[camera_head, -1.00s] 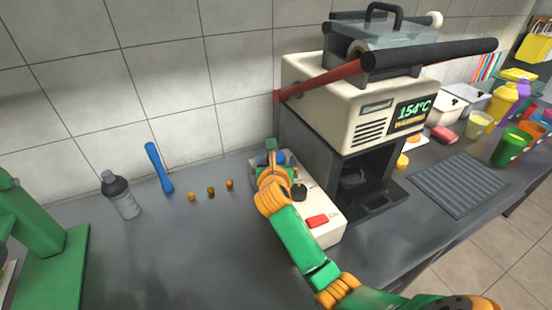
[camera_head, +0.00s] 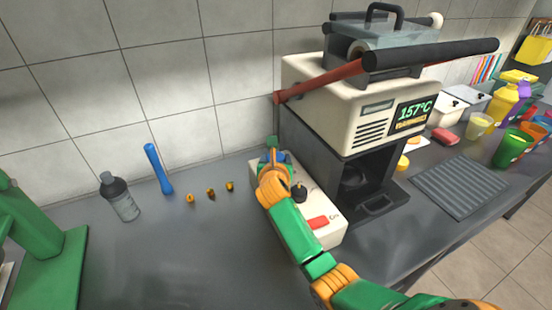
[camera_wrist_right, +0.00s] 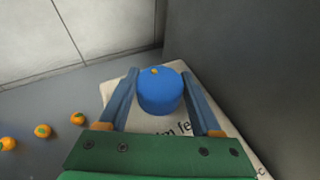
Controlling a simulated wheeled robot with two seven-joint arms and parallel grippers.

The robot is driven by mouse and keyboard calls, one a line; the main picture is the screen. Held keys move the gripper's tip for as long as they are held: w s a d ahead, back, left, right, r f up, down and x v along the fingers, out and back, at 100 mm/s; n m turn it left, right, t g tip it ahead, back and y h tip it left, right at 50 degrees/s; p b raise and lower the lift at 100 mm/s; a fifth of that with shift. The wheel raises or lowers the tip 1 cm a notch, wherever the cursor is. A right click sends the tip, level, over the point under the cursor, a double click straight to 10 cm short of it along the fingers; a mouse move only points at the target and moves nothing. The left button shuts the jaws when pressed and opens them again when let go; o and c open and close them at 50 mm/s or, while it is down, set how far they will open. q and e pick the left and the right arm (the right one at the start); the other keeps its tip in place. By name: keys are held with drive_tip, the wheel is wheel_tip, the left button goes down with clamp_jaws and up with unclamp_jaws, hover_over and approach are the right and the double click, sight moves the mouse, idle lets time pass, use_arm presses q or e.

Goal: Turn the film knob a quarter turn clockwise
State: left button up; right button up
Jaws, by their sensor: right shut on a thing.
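The film knob (camera_wrist_right: 160,92) is a blue round cap with a small yellow mark on its top edge, seen in the right wrist view. It stands on a cream control box (camera_head: 322,232) with partly hidden lettering. My right gripper (camera_wrist_right: 160,88) has its two blue-grey fingers on either side of the knob and is shut on it. In the head view my right gripper (camera_head: 271,158) is at the far end of the box, and the wrist and fingers mostly hide the knob. My left gripper is not in view.
A cream sealing machine (camera_head: 345,100) with a red lever stands right behind the box, its display reading 157°C. A black knob (camera_head: 299,193) and red switch (camera_head: 317,222) are on the box.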

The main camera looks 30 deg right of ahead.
drive_tip(key=shift+r+m+g+h+p, duration=0.15)
drive_tip(key=shift+m+g+h+p, duration=0.25)
drive_tip(key=shift+m+h+p, duration=0.2)
drive_tip(key=shift+m+g+h, duration=0.4)
drive_tip(key=shift+m+h, duration=0.2)
drive_tip(key=shift+m, duration=0.1)
drive_tip(key=shift+w+f+m+g+h+b, duration=0.1)
drive_tip(key=shift+f+m+g+h+b, duration=0.25)
drive_tip(key=shift+m+g+h+b, duration=0.55)
drive_tip(key=shift+m+g+b, duration=0.4)
drive_tip(key=shift+m+b, duration=0.1)
drive_tip(key=shift+b, duration=0.25)
drive_tip(key=shift+r+m+g+h+b, duration=0.15)
drive_tip(key=shift+m+g+h+b, duration=0.25)
drive_tip(key=shift+b, duration=0.05)
drive_tip(key=o, duration=1.4)
